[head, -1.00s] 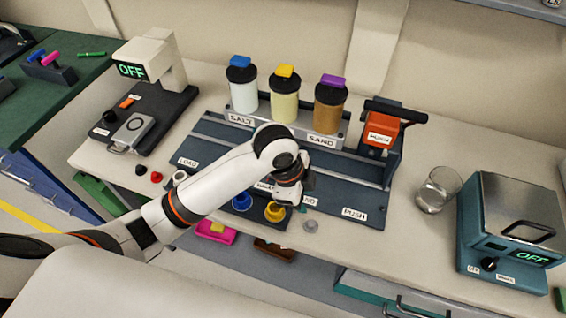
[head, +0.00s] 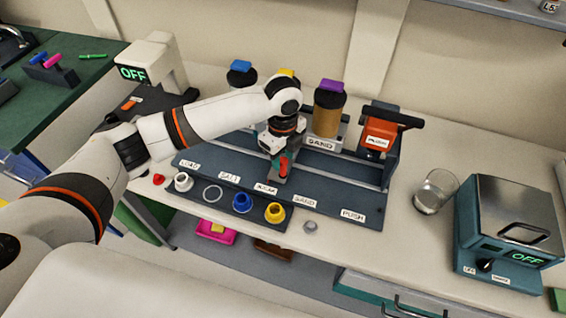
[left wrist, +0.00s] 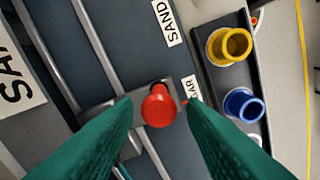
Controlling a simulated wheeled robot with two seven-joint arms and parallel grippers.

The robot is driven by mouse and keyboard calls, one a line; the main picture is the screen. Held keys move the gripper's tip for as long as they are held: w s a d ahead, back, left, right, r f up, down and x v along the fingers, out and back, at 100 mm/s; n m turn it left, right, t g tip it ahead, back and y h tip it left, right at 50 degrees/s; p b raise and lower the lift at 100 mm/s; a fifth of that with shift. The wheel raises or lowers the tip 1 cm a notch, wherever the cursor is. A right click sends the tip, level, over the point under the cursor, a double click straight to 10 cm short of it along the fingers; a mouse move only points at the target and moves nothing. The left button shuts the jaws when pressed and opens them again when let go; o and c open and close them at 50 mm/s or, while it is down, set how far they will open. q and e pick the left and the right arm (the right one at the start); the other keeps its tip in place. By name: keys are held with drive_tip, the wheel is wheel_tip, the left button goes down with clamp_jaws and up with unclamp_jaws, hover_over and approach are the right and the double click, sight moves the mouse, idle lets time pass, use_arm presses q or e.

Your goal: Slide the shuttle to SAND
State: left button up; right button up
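The shuttle is a grey block (left wrist: 104,112) with a red knob (left wrist: 158,106), on the rails of the dark blue base (head: 330,205). It stands by the SUGAR label (left wrist: 190,88); the SAND label (left wrist: 165,22) lies farther along the base, to the right in the head view (head: 304,201). My left gripper (left wrist: 160,100) is open, its teal fingers on either side of the knob with gaps visible. In the head view the left gripper (head: 280,170) hides most of the shuttle. I cannot tell whether the fingertips reach knob height. My right gripper is out of view.
Behind the rails stand jars with blue, yellow and purple (head: 334,86) caps. An orange push unit (head: 379,135) is at the base's right end. A glass beaker (head: 435,192) stands right.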

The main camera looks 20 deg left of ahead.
use_arm(q)
drive_tip(key=shift+f+p, duration=0.35)
drive_tip(key=shift+f, duration=2)
drive_tip(key=shift+d, duration=0.1)
clamp_jaws()
